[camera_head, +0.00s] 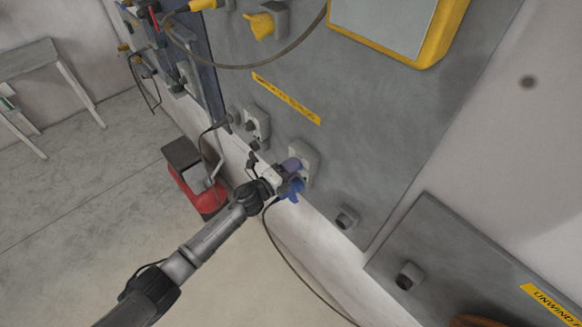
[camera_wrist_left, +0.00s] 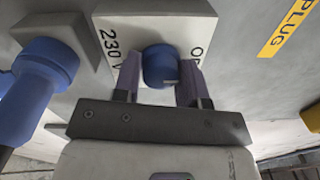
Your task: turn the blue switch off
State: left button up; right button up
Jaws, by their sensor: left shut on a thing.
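The blue switch (camera_wrist_left: 158,66) is a round knob on a pale plate marked "230 V" in the left wrist view. Another marking to its right is partly hidden, and I cannot read the knob's setting. My left gripper (camera_wrist_left: 160,78) has one finger on each side of the knob and is shut on it. In the head view the left gripper (camera_head: 288,176) reaches the low part of the grey panel and mostly covers the switch. My right gripper is not in view.
A blue plug (camera_wrist_left: 32,88) with a cable sits left of the switch, close to my gripper. The grey panel (camera_head: 370,130) carries other sockets and a yellow-framed screen (camera_head: 438,35). A red and black machine (camera_head: 197,180) stands on the floor to the left.

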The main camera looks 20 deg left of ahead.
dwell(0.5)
pick_arm(q)
jog(key=o, duration=0.9)
jog(key=shift+c, duration=0.2)
jog(key=b+v, duration=0.2)
jog(key=v, duration=1.1)
jog(key=shift+s, duration=0.35)
jog(key=shift+a+n, duration=0.1)
jog(key=shift+n, duration=0.2)
